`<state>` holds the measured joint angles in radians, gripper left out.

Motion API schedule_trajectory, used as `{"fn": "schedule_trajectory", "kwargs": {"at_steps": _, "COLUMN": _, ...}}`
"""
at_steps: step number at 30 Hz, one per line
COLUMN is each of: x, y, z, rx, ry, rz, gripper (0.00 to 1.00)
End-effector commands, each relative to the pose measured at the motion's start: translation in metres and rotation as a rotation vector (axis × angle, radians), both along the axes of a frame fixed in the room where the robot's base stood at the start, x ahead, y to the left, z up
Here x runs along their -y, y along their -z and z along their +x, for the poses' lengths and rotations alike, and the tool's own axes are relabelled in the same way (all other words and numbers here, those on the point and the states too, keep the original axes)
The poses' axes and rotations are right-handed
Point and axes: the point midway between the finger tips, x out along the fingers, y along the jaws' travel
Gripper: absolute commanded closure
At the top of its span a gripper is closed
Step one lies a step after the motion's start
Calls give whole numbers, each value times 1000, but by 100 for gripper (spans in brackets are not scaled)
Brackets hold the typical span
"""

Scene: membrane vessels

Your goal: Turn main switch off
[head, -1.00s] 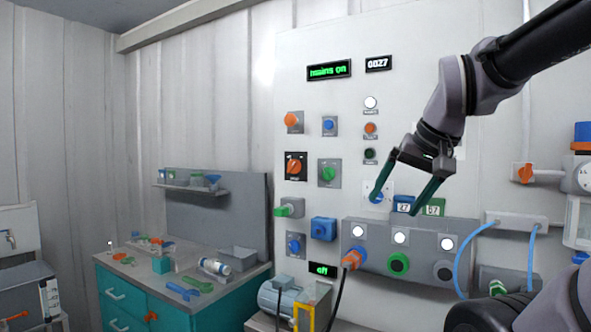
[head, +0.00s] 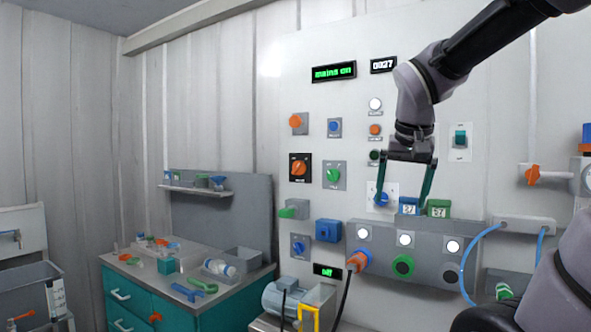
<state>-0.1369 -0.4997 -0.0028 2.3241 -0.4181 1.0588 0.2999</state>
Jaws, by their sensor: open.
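A large orange rotary knob on a black plate (head: 299,168) sits on the white panel, left of my gripper. I take it for the main switch, but its label is too small to read. A display (head: 334,72) at the top of the panel reads "mains on" in green. My gripper (head: 402,202) is open and empty, with its two green fingers pointing down in front of the panel. Its left finger overlaps a blue knob on a white plate (head: 383,199) in the picture. I cannot tell whether it touches.
Other knobs surround the black plate, including a green one (head: 333,174) on its right. Blue and green numbered tags (head: 439,208) hang near the fingertips. Below, a grey box (head: 425,244) juts out with an orange plug and cable. A teal workbench (head: 150,298) stands left.

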Motion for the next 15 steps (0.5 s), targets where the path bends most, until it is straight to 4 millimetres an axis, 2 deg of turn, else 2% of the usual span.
{"fn": "schedule_trajectory", "kwargs": {"at_steps": 1, "x": 0, "y": 1, "z": 20, "rx": -34, "ry": 13, "rz": -61, "gripper": 5}}
{"fn": "schedule_trajectory", "kwargs": {"at_steps": 4, "x": 4, "y": -3, "z": 58, "rx": -57, "ry": 67, "rz": -196, "gripper": 5}}
{"fn": "schedule_trajectory", "kwargs": {"at_steps": 8, "x": -1, "y": -10, "z": 115, "rx": -20, "ry": 139, "rz": -374, "gripper": 5}}
{"fn": "schedule_trajectory", "kwargs": {"at_steps": 11, "x": -17, "y": -16, "z": 163, "rx": 61, "ry": 188, "rz": -505, "gripper": 5}}
{"fn": "schedule_trajectory", "kwargs": {"at_steps": 14, "x": -45, "y": -22, "z": 211, "rx": 184, "ry": 229, "rz": -615, "gripper": 5}}
{"fn": "schedule_trajectory", "kwargs": {"at_steps": 15, "x": -60, "y": -24, "z": 230, "rx": 244, "ry": 242, "rz": -652, "gripper": 5}}
